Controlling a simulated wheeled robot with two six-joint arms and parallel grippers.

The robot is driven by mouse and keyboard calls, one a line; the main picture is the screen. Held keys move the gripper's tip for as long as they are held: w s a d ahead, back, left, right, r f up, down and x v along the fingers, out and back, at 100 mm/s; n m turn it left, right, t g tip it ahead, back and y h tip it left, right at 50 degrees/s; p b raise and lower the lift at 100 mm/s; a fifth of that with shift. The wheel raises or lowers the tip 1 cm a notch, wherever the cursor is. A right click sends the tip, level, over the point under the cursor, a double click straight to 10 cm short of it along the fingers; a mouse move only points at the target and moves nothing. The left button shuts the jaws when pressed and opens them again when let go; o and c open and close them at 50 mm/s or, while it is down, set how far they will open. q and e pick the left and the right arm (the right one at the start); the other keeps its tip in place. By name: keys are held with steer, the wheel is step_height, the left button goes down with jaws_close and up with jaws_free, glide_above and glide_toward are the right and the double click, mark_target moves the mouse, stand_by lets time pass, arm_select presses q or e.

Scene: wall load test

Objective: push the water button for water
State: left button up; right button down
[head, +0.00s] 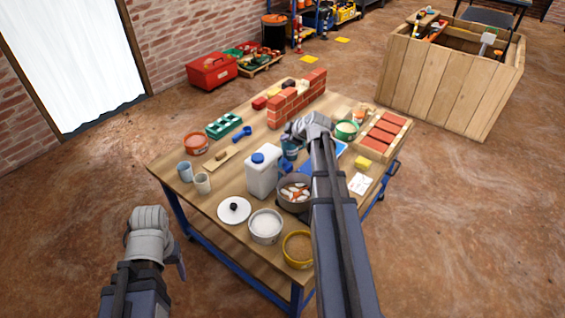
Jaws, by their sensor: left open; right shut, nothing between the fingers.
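A white water container (263,172) with a blue cap stands upright on the wooden table. I cannot make out a water button on it or elsewhere. My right gripper (295,132) is shut and empty. It is over the middle of the table, behind and to the right of the container in the picture, above a blue item (290,150) that it partly hides. I cannot tell whether it touches that item. My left gripper (150,228) is open and empty, in front of the table's left side and away from everything on it.
A pot with food (295,192), a lid (234,210), a bowl of white powder (266,226) and a yellow-rimmed bowl (298,248) crowd the near side. A small brick wall (297,98) stands behind.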

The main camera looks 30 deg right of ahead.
steer(key=shift+f+b, duration=3.7)
steer(key=shift+f, duration=0.25)
steer(key=shift+f, duration=0.1)
steer(key=shift+f+b, duration=0.3)
steer(key=shift+b, duration=0.1)
steer(key=shift+f+b, duration=0.7)
steer(key=shift+r, duration=0.1)
steer(key=shift+r+p, duration=1)
steer(key=shift+p, duration=0.15)
steer(key=shift+r, duration=0.1)
step_height(320, 180, up, 5)
steer(key=p, duration=0.5)
